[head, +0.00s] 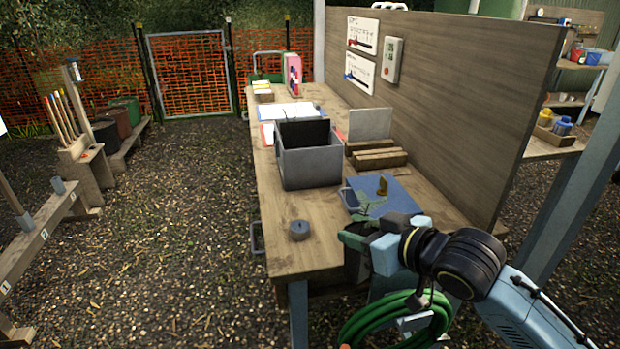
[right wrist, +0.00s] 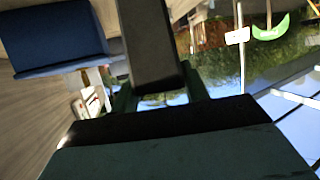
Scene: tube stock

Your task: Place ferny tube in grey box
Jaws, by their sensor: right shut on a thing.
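The grey box (head: 310,168) stands open on the wooden workbench, with a black panel upright in its opening. My right gripper (head: 358,240) is at the bench's near right edge, in front of the blue board and to the right of and nearer than the box. It is shut on a dark, long thing (right wrist: 150,45), which shows between its green fingers in the right wrist view. In the head view this thing hangs below the fingers in shade. I cannot tell for sure that it is the ferny tube. My left gripper is not in view.
A blue board (head: 400,194) with a small brown thing on it lies right of the box. A round grey piece (head: 299,230) sits at the near left. Wooden blocks (head: 378,158) lie behind the board. A tall wooden panel (head: 450,90) bounds the right side.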

